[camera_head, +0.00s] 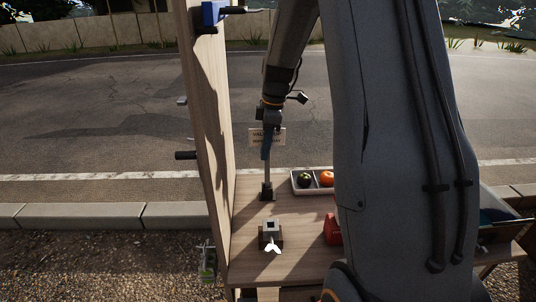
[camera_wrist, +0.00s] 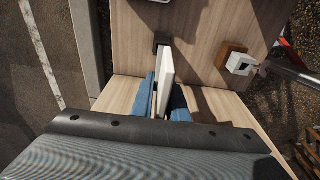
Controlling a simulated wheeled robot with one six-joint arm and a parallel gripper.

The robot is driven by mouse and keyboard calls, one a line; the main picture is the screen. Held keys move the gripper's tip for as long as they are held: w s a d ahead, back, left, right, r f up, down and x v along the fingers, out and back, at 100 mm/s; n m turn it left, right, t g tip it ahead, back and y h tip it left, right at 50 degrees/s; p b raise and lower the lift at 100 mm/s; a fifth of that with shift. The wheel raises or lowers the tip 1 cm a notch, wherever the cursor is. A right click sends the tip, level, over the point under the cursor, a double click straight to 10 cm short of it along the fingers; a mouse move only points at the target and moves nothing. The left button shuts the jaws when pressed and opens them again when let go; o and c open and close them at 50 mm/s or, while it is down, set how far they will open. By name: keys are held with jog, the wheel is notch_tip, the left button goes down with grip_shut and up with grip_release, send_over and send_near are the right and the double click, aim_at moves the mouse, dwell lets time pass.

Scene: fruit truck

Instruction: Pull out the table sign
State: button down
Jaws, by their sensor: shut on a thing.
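The table sign (camera_head: 275,134) is a small pale plate with dark lettering on a thin upright post. The post stands in a dark holder (camera_head: 267,192) on the wooden counter. My gripper (camera_head: 265,152) is shut on the sign, with blue fingers at the plate. In the wrist view the sign (camera_wrist: 167,68) shows edge-on as a white strip between the blue fingers of my gripper (camera_wrist: 164,100). The dark holder (camera_wrist: 161,40) shows beyond it. I cannot tell whether the post's foot is still inside the holder.
A tall wooden panel (camera_head: 205,130) rises close to the left. A tray (camera_head: 298,190) with dark green and orange fruit sits to the right. A brown block with a grey-white top (camera_head: 271,232) and a red object (camera_head: 333,229) are nearer on the counter (camera_head: 245,258).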

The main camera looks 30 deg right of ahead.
jog(key=shift+r+p, duration=0.4)
jog(key=shift+r, duration=0.2)
jog(key=shift+r+p, duration=3.45)
jog(key=shift+r, duration=1.95)
